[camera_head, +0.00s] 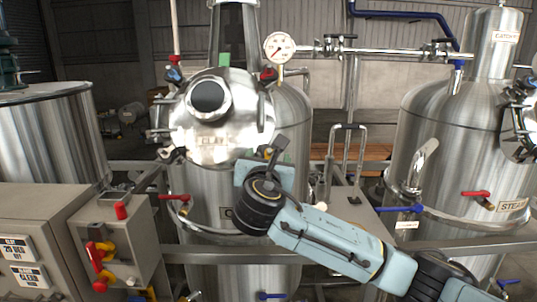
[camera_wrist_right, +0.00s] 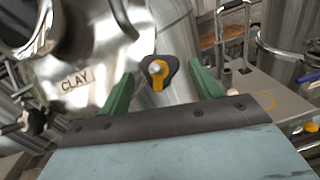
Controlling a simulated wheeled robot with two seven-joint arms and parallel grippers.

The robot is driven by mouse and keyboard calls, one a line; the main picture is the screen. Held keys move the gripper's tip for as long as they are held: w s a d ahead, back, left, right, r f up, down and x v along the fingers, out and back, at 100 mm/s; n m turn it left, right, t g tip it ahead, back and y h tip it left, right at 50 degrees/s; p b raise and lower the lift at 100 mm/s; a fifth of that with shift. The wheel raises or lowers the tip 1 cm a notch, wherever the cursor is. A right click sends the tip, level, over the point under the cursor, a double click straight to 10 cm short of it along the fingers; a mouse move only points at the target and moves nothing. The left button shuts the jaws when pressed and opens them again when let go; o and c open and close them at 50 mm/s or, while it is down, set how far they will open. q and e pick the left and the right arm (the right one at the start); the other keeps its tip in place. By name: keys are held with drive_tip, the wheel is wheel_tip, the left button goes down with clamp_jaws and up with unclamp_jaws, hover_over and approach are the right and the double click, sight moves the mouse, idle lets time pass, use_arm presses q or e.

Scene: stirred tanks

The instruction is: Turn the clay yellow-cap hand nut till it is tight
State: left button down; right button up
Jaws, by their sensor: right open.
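The clay yellow-cap hand nut (camera_wrist_right: 156,73) shows in the wrist view as a dark lobed knob with a yellow cap and a bright metal stud end. It sits at the lower edge of the steel lid labelled CLAY (camera_head: 222,118). My right gripper (camera_wrist_right: 161,84) is open, with one green finger on each side of the nut and a visible gap to both. How deep the nut lies between the fingers I cannot tell. In the head view my right gripper (camera_head: 270,151) is at the lid's lower right and hides most of the nut. My left gripper is not in view.
Hand nuts with a blue cap (camera_head: 174,74) and a red cap (camera_head: 268,74) sit on the lid's upper edge. A pressure gauge (camera_head: 280,47) and pipe are above right. A grey control box (camera_head: 112,240) stands lower left, and the catalyst-side tank (camera_head: 440,130) stands right.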

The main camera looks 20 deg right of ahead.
drive_tip(key=shift+w+d, duration=0.2)
drive_tip(key=shift+w, duration=0.3)
drive_tip(key=c, duration=1)
